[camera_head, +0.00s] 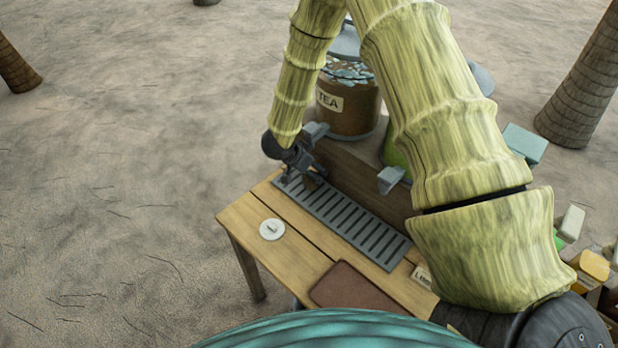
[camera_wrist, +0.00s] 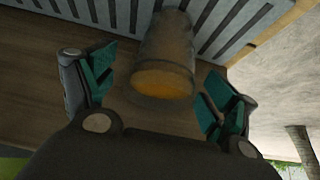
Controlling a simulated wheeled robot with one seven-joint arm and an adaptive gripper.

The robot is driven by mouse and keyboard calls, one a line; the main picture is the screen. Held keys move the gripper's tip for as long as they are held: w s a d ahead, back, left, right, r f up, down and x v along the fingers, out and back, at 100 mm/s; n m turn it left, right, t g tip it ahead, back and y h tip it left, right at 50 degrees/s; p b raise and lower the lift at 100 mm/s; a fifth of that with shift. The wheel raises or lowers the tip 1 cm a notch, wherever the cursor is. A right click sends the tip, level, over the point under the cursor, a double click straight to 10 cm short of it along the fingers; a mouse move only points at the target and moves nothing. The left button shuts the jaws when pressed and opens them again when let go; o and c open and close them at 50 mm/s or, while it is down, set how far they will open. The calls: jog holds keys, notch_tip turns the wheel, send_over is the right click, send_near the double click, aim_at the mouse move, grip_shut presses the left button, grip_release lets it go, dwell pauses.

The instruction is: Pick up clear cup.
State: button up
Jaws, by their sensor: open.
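The clear cup (camera_wrist: 166,50) is see-through, with an amber tint at its near end, in the wrist view. It lies between the two fingers of my gripper (camera_wrist: 157,92), which is open. A gap shows on each side of the cup. In the head view my gripper (camera_head: 303,162) is low at the left end of the grey slotted grate (camera_head: 352,222). The cup (camera_head: 312,181) is a small brownish shape there, mostly hidden by the gripper.
A brown tea dispenser (camera_head: 345,108) with a "TEA" label stands on a raised wooden block just behind the gripper. A white disc (camera_head: 271,229) and a brown mat (camera_head: 350,288) lie on the wooden table (camera_head: 250,212). Colored boxes (camera_head: 592,264) are at right.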

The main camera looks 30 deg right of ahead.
grip_shut()
jog(key=shift+r+p, duration=0.3)
jog(key=shift+p, duration=0.25)
